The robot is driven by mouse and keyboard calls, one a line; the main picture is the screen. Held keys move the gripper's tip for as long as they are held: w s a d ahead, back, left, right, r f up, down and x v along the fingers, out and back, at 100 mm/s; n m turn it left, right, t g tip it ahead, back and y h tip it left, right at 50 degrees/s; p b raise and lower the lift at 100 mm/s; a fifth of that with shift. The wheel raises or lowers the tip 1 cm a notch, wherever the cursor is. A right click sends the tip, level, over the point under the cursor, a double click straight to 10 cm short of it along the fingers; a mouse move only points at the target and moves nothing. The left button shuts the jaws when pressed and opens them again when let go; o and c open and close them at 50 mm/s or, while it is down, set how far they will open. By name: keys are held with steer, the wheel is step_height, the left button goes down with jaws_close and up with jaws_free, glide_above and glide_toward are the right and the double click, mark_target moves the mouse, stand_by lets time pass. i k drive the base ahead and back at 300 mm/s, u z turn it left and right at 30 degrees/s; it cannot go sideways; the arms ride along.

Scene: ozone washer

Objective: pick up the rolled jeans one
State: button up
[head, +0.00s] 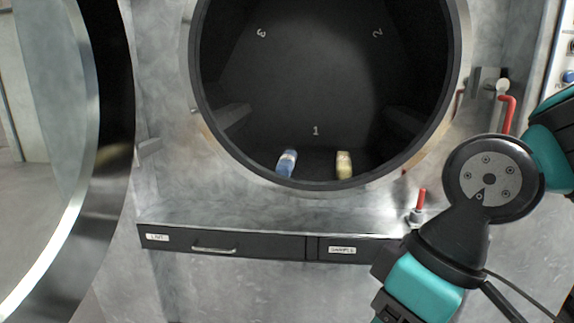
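Two small rolled items lie on the floor of the dark round drum, close to its front opening. The left one is blue with a pale band and looks like the rolled jeans (286,163). The right one is a pale yellow roll (344,165), a short gap away. My arm comes in from the right edge and runs down past the bottom edge, to the right of the drum opening and well apart from both rolls. My gripper's fingers are not visible, so I cannot see whether they hold anything.
The round washer drum (322,90) is open, marked 1, 2 and 3 inside. Its big door (105,150) stands open at the left. Below is a metal ledge with two labelled drawers (225,243). Red-handled valves (421,198) stand near my arm.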

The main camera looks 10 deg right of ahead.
mark_target(285, 166)
steer(key=z, duration=0.3)
steer(key=i, duration=1.3)
steer(key=u, duration=0.65)
steer(key=i, duration=0.4)
steer(key=u, duration=0.3)
